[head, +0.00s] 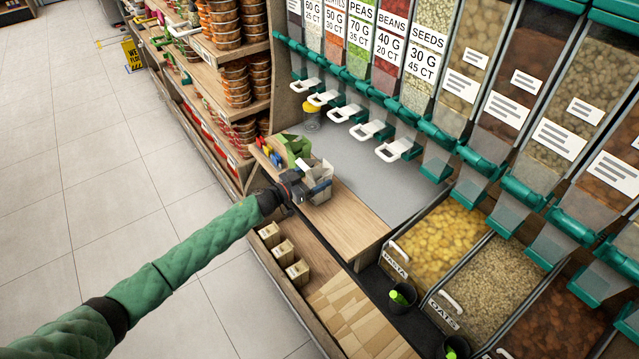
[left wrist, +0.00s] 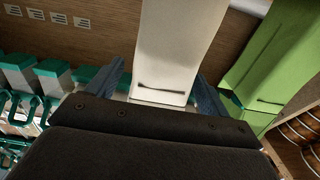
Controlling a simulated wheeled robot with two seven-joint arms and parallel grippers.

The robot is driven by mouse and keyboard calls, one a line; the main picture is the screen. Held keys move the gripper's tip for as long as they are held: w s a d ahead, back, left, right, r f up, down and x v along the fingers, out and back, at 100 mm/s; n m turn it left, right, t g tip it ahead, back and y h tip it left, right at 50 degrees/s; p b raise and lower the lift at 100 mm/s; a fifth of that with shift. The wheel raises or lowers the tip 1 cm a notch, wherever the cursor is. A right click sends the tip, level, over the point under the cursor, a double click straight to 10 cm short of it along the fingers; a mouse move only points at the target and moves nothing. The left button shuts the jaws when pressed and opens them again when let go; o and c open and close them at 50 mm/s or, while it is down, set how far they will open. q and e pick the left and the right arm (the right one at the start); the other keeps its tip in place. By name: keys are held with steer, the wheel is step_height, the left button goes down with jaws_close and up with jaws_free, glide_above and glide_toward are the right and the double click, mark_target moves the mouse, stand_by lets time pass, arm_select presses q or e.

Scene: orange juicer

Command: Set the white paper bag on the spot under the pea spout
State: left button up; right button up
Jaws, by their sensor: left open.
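The white paper bag (head: 319,172) stands on the wooden counter at the front edge of the grey surface. In the left wrist view the white bag (left wrist: 175,50) rises between the two blue-grey fingers. My left gripper (head: 308,186) is open, its fingers on either side of the bag; I cannot tell whether they touch it. The pea spout, with its white handle (head: 343,113), is behind the bag, below the PEAS bin (head: 358,45). The grey surface (head: 350,160) lies under the spouts; no separate spot mark is clear. My right gripper is not in view.
A green bag (head: 294,146) stands close behind the white bag; it also shows in the left wrist view (left wrist: 270,65). A yellow-lidded jar (head: 312,115) stands farther back. Open bins of pasta (head: 440,240) and oats (head: 497,280) are at the right. The middle of the grey surface is clear.

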arm_select(q)
steer(key=shift+x, duration=0.95)
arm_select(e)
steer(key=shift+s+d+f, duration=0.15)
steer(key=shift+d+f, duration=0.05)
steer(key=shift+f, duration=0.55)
arm_select(q)
steer(key=shift+c, duration=0.4)
steer(key=c, duration=1.3)
